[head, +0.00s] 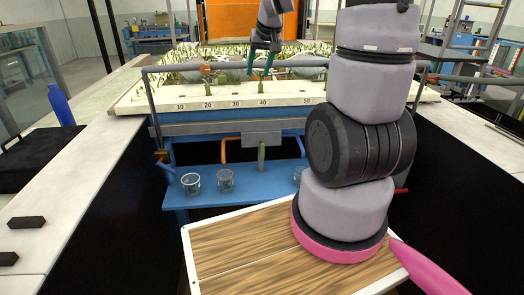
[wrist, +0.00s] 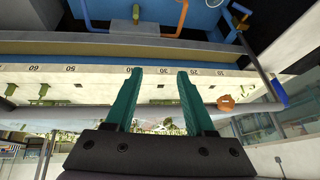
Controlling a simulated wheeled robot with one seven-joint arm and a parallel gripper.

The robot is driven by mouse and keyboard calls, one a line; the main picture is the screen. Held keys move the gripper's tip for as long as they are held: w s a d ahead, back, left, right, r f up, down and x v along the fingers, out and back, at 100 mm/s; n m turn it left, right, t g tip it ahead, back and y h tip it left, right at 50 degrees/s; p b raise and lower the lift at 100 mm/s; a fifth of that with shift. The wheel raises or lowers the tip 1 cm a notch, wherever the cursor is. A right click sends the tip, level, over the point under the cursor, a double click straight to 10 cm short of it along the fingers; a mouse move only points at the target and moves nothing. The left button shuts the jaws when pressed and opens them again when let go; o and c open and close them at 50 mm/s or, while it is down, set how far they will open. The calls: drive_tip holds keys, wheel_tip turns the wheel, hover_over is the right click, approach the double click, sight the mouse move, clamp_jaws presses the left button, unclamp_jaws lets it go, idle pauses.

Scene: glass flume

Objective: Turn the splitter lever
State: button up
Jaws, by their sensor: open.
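What looks like the splitter lever, an upright olive-green handle (head: 262,157), hangs below a grey box (head: 262,139) on the front of the flume, above the blue shelf. It also shows small at the top of the wrist view (wrist: 136,13), where the scene appears upside down. My gripper (head: 260,68) is over the flume's planted bed, higher than the handle and apart from it. Its two teal fingers are spread with nothing between them, as the wrist view also shows (wrist: 159,71).
A numbered pale rail (head: 222,103) and a grey bar (head: 180,67) run along the flume's front. An orange knob (wrist: 226,103) sits on the bar. Glass beakers (head: 191,183) stand on the blue shelf (head: 240,185). An orange pipe (head: 224,152) is left of the handle. A blue bottle (head: 60,106) stands far left.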

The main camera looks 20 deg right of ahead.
drive_tip(key=w+d+f, duration=0.3)
drive_tip(key=w+f, duration=0.3)
drive_tip(key=f, duration=0.7)
drive_tip(key=n+g, duration=0.1)
drive_tip(key=n, duration=0.1)
approach(263, 145)
drive_tip(key=f, duration=0.2)
drive_tip(key=shift+h, duration=0.4)
drive_tip(key=x, duration=1)
drive_tip(key=shift+w+a+f, duration=0.2)
drive_tip(key=shift+w+a, duration=0.05)
drive_tip(key=shift+w, duration=0.2)
drive_tip(key=shift+c, duration=0.2)
clamp_jaws()
